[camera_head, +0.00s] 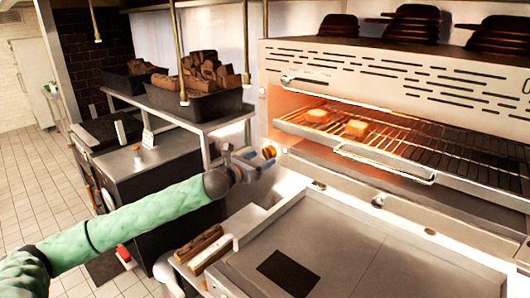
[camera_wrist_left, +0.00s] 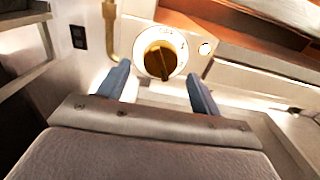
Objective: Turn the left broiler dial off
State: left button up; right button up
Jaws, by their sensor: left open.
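The broiler dial (camera_wrist_left: 160,62) shows in the left wrist view as a brass knob with a dark grip bar on a round white plate. My left gripper (camera_head: 257,158) is open at the broiler's lower left corner. In the left wrist view its two blue-grey fingers (camera_wrist_left: 158,88) stand to either side below the dial, with nothing between them. I cannot tell whether they touch it. The broiler (camera_head: 400,88) glows orange inside. My right gripper is not in view.
A flat steel griddle top (camera_head: 330,235) lies below. A shelf with black bins of wood (camera_head: 205,95) stands left.

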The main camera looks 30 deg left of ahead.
aim_at(268, 153)
pick_arm(q)
jog(key=shift+r+p+x, duration=0.2)
jog(key=shift+p+x, duration=0.35)
jog(key=shift+x, duration=0.3)
jog(key=shift+w+d+f, duration=0.1)
jog(key=shift+w+f, duration=0.05)
jog(key=shift+w, duration=0.3)
jog(key=shift+s, duration=0.1)
jog(key=c, duration=1)
